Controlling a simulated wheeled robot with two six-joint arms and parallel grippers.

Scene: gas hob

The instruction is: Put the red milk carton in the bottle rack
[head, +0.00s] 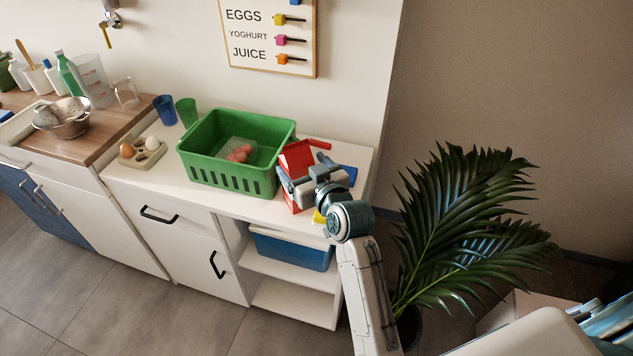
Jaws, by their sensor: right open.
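The red milk carton (296,158) stands upright on the white counter, close to the right end of the green crate. Its red gabled top shows above my right gripper (292,184), and a bit of its red side shows below it. My right gripper is open at the carton's upper body. I cannot tell whether the fingers touch it. The gripper and wrist hide much of the carton. I cannot make out a bottle rack in this view. My left gripper is not in view.
The green crate (225,178) holds a pale tray with reddish items. An egg holder (143,155), a blue cup (165,110) and a green cup (187,112) stand left of it. A blue item (347,176) lies behind my wrist. A plant (465,225) stands at right.

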